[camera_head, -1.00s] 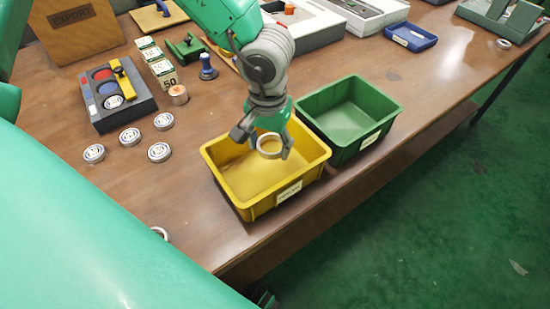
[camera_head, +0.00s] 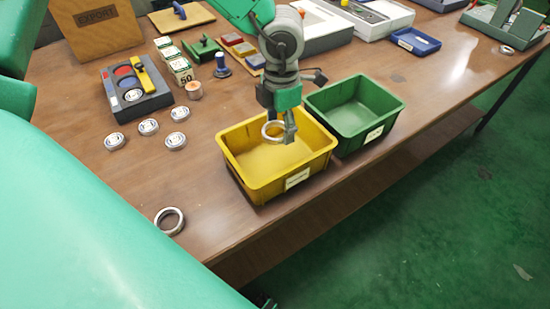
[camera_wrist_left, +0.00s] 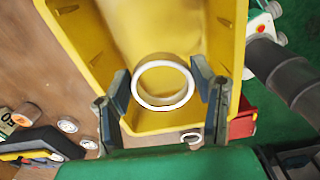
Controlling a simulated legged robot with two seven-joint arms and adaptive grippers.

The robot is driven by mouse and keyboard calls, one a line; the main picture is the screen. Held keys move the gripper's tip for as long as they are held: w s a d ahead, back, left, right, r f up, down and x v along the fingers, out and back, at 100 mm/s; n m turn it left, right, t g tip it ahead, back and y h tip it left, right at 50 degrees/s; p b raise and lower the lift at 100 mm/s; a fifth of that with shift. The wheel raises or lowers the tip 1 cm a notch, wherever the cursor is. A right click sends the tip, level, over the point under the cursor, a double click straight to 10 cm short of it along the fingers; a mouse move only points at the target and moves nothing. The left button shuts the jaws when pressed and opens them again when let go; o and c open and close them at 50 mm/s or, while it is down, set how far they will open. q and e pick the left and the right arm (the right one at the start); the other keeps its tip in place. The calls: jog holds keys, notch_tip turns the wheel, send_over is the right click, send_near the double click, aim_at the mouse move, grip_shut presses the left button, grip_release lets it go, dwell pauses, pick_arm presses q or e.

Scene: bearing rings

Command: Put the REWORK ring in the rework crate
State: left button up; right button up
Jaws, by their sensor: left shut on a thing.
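My left gripper (camera_head: 279,134) is shut on a pale metal ring (camera_head: 266,133) and holds it over the yellow crate (camera_head: 238,174). In the left wrist view the ring (camera_wrist_left: 163,104) sits between the two fingers, open hole facing the camera, with the crate's yellow floor behind it. The ring appears at about rim level or above; its exact height is hard to tell. The crate has a small white label on its front, too small to read. Another ring (camera_head: 178,229) lies loose on the table near its front edge. My right gripper does not show.
A green crate (camera_head: 326,95) stands right beside the yellow one. Several small bearings (camera_head: 148,127) lie at left, by a dark tray (camera_head: 119,109) with coloured discs. Number cards (camera_head: 181,70) and a stamp (camera_head: 222,67) stand behind. Brown table between is clear.

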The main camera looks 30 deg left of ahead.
pick_arm(q)
jog(key=shift+d+f+n, duration=0.1)
jog(key=shift+f+n, duration=0.1)
jog(key=shift+n, duration=0.1)
send_over(279, 160)
notch_tip(279, 160, down, 6)
jog(key=shift+d+r+b, duration=0.15)
jog(key=shift+r+b, duration=0.1)
jog(key=shift+b, duration=0.2)
jog(key=shift+a+f, duration=0.2)
jog(key=shift+f, duration=0.4)
notch_tip(279, 160, down, 2)
jog(key=shift+s+f+b, duration=0.1)
jog(key=shift+f+b, duration=0.15)
jog(key=shift+b, duration=0.05)
jog(key=shift+d+f, duration=0.15)
jog(key=shift+f, duration=0.05)
jog(key=shift+d, duration=0.1)
jog(key=o, duration=1.2)
jog(key=shift+f, duration=0.1)
